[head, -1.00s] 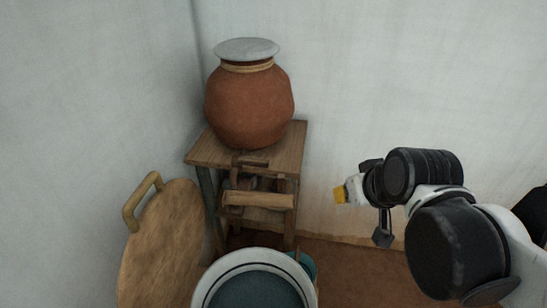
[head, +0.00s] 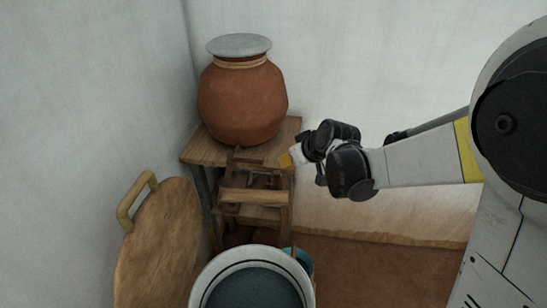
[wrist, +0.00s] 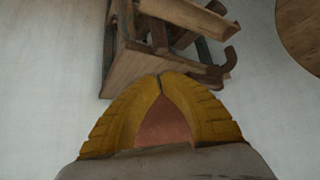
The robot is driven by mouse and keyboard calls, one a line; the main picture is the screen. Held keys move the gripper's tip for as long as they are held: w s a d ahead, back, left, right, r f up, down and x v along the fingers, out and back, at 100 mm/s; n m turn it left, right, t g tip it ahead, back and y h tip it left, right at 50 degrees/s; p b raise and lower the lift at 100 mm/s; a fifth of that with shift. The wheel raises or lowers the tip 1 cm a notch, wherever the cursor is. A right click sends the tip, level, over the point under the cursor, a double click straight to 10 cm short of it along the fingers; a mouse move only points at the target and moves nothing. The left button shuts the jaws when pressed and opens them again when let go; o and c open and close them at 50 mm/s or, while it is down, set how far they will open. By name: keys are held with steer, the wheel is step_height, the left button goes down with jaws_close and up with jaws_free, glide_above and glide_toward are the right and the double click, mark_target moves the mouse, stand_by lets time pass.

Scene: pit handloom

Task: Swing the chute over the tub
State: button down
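The wooden chute (head: 253,197) sits at the front of a wooden stand (head: 208,152), below its top. Its pale trough end faces the tub, and it also shows near the top of the wrist view (wrist: 190,14). The round white-rimmed tub (head: 206,284), holding dark blue liquid, stands on the floor in front of the stand, partly cut off by the picture's bottom edge. My gripper (head: 285,160) is at the stand's right side, apart from the chute as far as I can tell. In the wrist view, its yellow fingers (wrist: 160,76) meet at the tips with nothing visible held.
A clay pot (head: 242,100) with a grey lid (head: 239,45) stands on the stand. A round wooden board (head: 160,245) with a handle leans at the left wall. A teal bucket (head: 303,260) is partly hidden behind the tub. Bare floor (head: 390,270) lies to the right.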

stand_by(0.3)
steer(key=b+x, duration=0.3)
steer(key=x, duration=0.7)
steer(key=shift+a+b, duration=0.1)
steer(key=shift+b, duration=0.25)
steer(key=shift+s, duration=0.15)
steer(key=shift+s+d+m+t+h, duration=0.3)
steer(key=shift+s+m+h, duration=0.2)
steer(key=shift+s+m, duration=0.3)
steer(key=s+a+m+h+b, duration=0.1)
steer(key=s+a+m+h, duration=0.2)
steer(key=s, duration=1.3)
steer(key=shift+s+a+m, duration=0.4)
steer(key=shift+a+m, duration=0.4)
steer(key=shift+a, duration=0.9)
